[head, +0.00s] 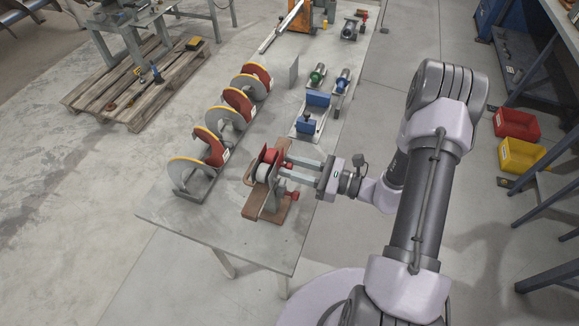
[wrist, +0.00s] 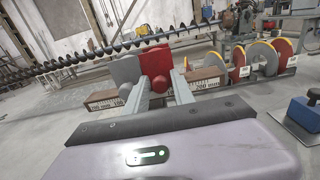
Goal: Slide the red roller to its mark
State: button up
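The red roller (head: 271,155) sits on a brown stand near the front end of the bench, beside a pale grey disc (head: 263,172). In the wrist view the red roller (wrist: 157,62) stands upright straight ahead, with a grey plate (wrist: 126,69) to its left. My gripper (head: 284,163) reaches in from the right, its two fingers apart at the roller's near side. In the wrist view my gripper (wrist: 160,84) shows a clear gap between the fingers, with red in it. I cannot tell whether a fingertip touches. Brown blocks with number scales (wrist: 208,78) flank the roller; I cannot make out the mark.
Red and grey discs with yellow rims (head: 192,165) stand along the bench's left side. A blue clamp fixture (head: 311,124) and small rollers (head: 342,82) lie beyond my gripper. A dark auger screw (wrist: 80,60) crosses the wrist view behind the roller. The bench's front corner (head: 220,235) is bare.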

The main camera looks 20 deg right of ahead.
jog(key=shift+w+a, duration=0.25)
jog(key=shift+a, duration=0.05)
grip_shut()
dwell(1.3)
